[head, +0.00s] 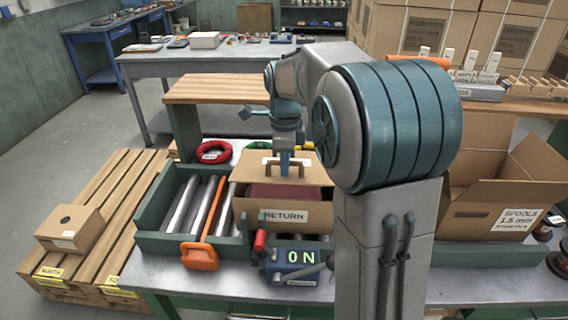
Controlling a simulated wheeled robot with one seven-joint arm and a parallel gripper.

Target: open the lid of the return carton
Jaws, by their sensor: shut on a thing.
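The return carton (244,213) is a tan box with a "RETURN" label on its front, standing on a roller conveyor left of centre. Its lid (250,168) is a tan panel with a brown handle (270,166). The lid appears raised at the front, and something dark red (288,193) shows between it and the front wall. My gripper (285,171) points down at the handle and is shut on it. The fingertips are small in view, and the lid's right rear is partly hidden by my arm.
A green-sided roller conveyor (155,240) with an orange-handled bar (200,257) lies left of the carton. A blue device reading "ON" (297,270) stands in front. An open spools carton (490,205) stands right, beyond my arm. A pallet (115,190) lies far left.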

